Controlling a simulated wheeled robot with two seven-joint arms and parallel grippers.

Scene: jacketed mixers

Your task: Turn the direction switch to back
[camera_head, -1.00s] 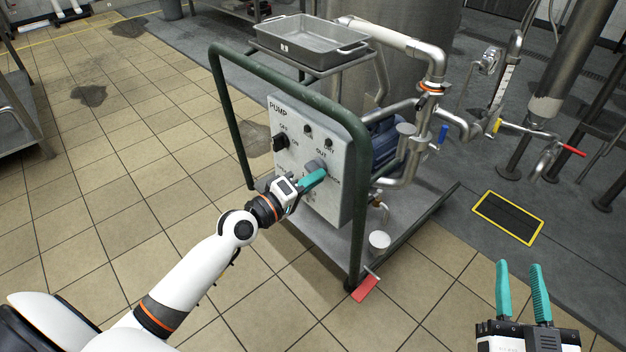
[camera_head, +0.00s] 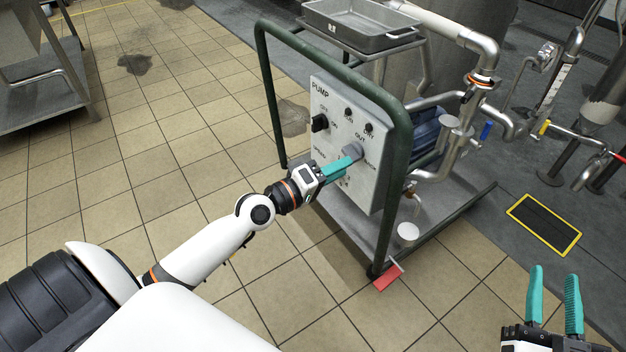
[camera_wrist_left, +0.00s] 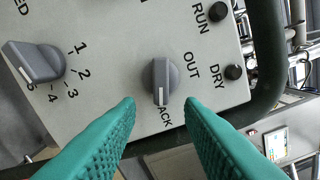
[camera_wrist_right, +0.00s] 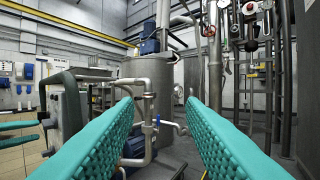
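The direction switch is a grey knob (camera_head: 352,150) on the pump panel (camera_head: 338,178), also in the left wrist view (camera_wrist_left: 162,78). Its white mark points down in that view, toward a label reading "ACK", its first letter not visible. The label OUT is at its upper right. My left gripper (camera_head: 350,164) is at the panel. In the left wrist view its teal fingers (camera_wrist_left: 161,104) are apart, with the knob ahead between the tips and visible gaps on both sides. My right gripper (camera_head: 555,297) is open and empty at the lower right, away from the panel.
A grey numbered dial (camera_wrist_left: 36,62) is left of the switch in the left wrist view. A black switch (camera_head: 319,122) is on the panel's upper left. A green tube frame (camera_head: 392,165) surrounds the panel. A red pedal (camera_head: 388,277) is low in front.

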